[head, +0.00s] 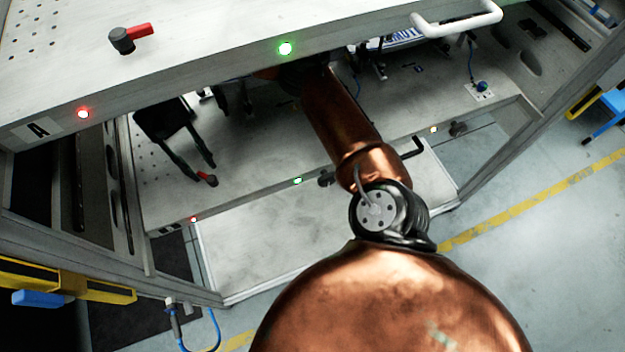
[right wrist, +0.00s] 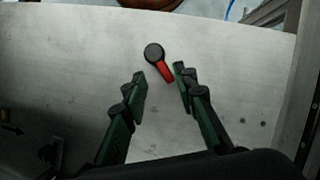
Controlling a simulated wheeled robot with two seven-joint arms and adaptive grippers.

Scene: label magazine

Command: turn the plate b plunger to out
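A small plunger with a round black knob (right wrist: 154,53) and a red lever (right wrist: 167,72) stands on a grey metal plate (right wrist: 60,60) in the right wrist view. The lever points down and right, toward my fingers. My right gripper (right wrist: 160,84) is open, its fingertips on either side of the lever's end, with gaps visible. In the head view my right gripper (head: 203,171) reaches under the upper deck, close to the red lever (head: 208,180) on the lower shelf. No plate b label is readable. My left gripper is not in view.
The upper deck (head: 200,60) overhangs the lower shelf (head: 260,165) and hides part of my right arm. Another black knob with a red lever (head: 122,39) stands on it. A white handle (head: 457,22) is at upper right. A red light (head: 83,113) and green light (head: 285,48) glow.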

